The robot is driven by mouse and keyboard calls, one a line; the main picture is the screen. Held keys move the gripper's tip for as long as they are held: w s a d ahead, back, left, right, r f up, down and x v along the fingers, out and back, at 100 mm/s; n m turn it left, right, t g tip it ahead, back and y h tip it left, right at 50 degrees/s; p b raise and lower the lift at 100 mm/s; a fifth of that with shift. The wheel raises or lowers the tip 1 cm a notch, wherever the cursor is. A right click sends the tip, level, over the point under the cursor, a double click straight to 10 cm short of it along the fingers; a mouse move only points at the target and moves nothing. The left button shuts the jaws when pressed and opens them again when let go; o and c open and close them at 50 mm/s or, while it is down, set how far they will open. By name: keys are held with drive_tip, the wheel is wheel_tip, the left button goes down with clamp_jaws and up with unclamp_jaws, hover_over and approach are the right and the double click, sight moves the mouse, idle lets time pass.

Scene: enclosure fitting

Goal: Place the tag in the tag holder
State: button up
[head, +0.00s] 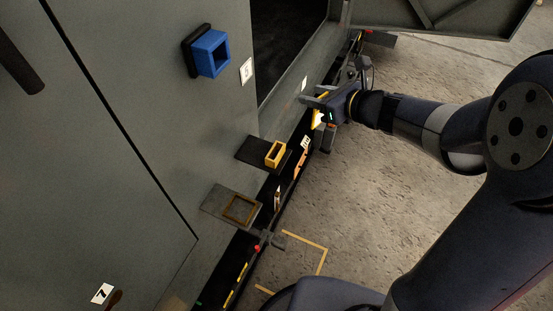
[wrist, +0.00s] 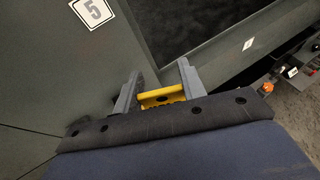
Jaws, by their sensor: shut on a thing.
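My gripper (head: 318,104) is at the cabinet's edge in the head view, right of the door marked 5. In the wrist view my gripper (wrist: 155,82) has its two grey fingers on either side of a yellow tag (wrist: 150,96), which has a dark hole. The tag also shows in the head view as a yellow patch (head: 318,118) below the fingers. A small yellow open-topped box (head: 276,154), which looks like the tag holder, sits on a dark shelf, below and left of my gripper and apart from it.
A blue square socket (head: 211,53) sticks out of the grey panel. A lower ledge (head: 218,203) bears a brownish square frame (head: 240,208). The cabinet has a dark opening (head: 285,40). A rail with several small parts runs along its edge. Open concrete floor (head: 350,190) lies right.

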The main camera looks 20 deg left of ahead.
drive_tip(key=s+a+n+g+y, duration=0.1)
drive_tip(key=s+a+n+g, duration=0.35)
drive_tip(key=s+a, duration=0.4)
drive_tip(key=shift+y, duration=0.3)
drive_tip(key=f+b, duration=0.1)
drive_tip(key=f, duration=0.4)
drive_tip(key=f+b, duration=0.1)
drive_tip(key=f, duration=0.2)
drive_tip(key=shift+w+a+f+b, duration=0.25)
drive_tip(key=shift+w+f+b, duration=0.1)
drive_tip(key=shift+f, duration=0.25)
drive_tip(key=o, duration=1)
drive_tip(key=shift+r, duration=0.1)
drive_tip(key=shift+c, duration=0.2)
drive_tip(key=shift+r, duration=0.15)
